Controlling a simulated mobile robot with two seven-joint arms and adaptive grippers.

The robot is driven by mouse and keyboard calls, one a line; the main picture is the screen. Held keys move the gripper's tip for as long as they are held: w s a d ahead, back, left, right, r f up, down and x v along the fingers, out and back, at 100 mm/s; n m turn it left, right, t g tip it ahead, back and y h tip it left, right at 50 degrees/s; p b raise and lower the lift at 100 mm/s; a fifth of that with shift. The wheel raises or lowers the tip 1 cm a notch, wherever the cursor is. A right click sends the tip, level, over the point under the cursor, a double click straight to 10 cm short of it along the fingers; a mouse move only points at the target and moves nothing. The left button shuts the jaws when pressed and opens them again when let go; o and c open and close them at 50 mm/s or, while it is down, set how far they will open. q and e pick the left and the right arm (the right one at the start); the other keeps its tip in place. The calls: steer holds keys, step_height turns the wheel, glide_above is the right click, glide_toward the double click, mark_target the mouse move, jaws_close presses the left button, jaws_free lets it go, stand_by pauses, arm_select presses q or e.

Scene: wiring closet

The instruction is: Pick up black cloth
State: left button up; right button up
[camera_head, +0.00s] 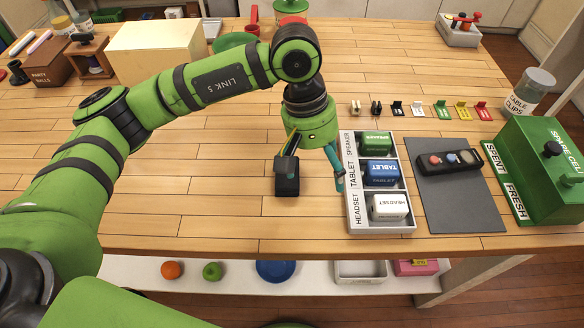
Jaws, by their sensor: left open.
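My left gripper (312,178) points down over the middle of the table, left of the labelled tray. Its fingers are spread apart, with bare wood showing between them. A small black, blocky piece (287,186) shows at the left finger's tip. It may be the black cloth, folded; I cannot tell whether it is touched or where the finger ends. The right finger is teal and close to the tray's left wall. My right gripper is not in view.
The grey tray (356,216) holds speaker, tablet and headset boxes. Right of it lies a dark grey mat (460,212) with a black device (450,160). Several small clips line up behind. Table left of the gripper is clear.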

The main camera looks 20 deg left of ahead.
arm_select(q)
steer(key=w+a, duration=0.1)
steer(key=w+a+y, duration=0.1)
steer(key=a, duration=0.1)
steer(key=a+y, duration=0.1)
steer(key=a, duration=0.1)
steer(key=shift+w+a+r+t, duration=0.15)
steer(key=shift+w+r+t, duration=0.05)
steer(key=shift+w+t, duration=0.2)
steer(key=shift+a+f+y, duration=0.15)
steer(key=shift+a+y, duration=0.2)
steer(key=shift+y, duration=0.05)
steer(key=f+p, duration=0.1)
steer(key=f, duration=0.1)
steer(key=f+p, duration=0.1)
steer(key=f, duration=0.1)
steer(key=f+p, duration=0.1)
steer(key=f, duration=0.1)
steer(key=shift+s, duration=0.25)
steer(key=shift+w+d+f, duration=0.1)
steer(key=shift+f, duration=0.1)
steer(key=c, duration=1.2)
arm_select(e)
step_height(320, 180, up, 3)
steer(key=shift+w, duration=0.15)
